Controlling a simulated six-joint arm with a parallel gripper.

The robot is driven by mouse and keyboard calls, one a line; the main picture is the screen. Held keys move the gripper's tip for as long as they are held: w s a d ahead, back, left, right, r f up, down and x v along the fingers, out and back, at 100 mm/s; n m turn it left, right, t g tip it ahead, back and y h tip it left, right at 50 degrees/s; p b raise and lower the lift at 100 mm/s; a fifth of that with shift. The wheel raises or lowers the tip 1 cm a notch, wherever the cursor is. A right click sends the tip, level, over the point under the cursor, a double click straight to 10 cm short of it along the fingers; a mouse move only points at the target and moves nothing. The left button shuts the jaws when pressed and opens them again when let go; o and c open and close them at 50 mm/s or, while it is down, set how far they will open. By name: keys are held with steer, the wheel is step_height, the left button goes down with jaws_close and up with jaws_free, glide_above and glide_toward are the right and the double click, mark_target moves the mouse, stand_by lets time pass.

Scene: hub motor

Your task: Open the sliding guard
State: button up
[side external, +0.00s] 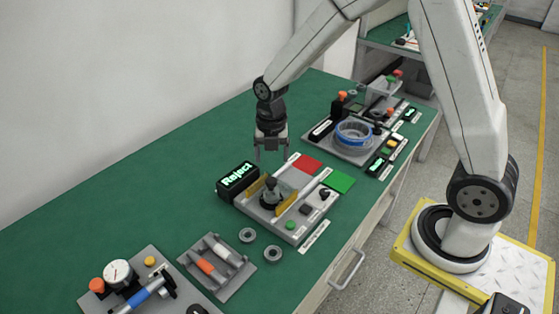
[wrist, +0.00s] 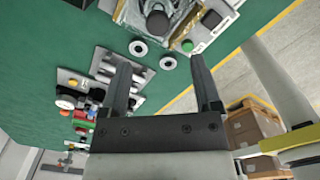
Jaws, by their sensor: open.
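In the side view, a grey station (side external: 262,213) stands mid-bench with two yellow upright panels, one at the back left (side external: 256,186) and one at the front right (side external: 287,201). A dark part (side external: 271,191) stands between them. I cannot tell for certain which piece is the sliding guard; the yellow panels look likeliest. In the wrist view, the station is cut off at the top edge, with gold-edged panels around a dark round top (wrist: 157,22). My gripper (side external: 271,156) is open and empty, pointing down above and behind the station, apart from it. Its fingers also show in the wrist view (wrist: 160,58).
A lit "Reject" display (side external: 238,177) stands left of the station. Red (side external: 307,163) and green (side external: 341,181) pads lie on its far side. Two rings (side external: 247,235) and a tray with rollers (side external: 216,262) lie nearer. A blue ring fixture (side external: 355,134) stands beyond.

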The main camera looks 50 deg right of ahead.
mark_target(271, 180)
steer(key=shift+w+f+n, duration=0.15)
steer(key=shift+w+n, duration=0.1)
steer(key=shift+n, duration=0.35)
steer(key=shift+f, duration=3.9)
jaws_close()
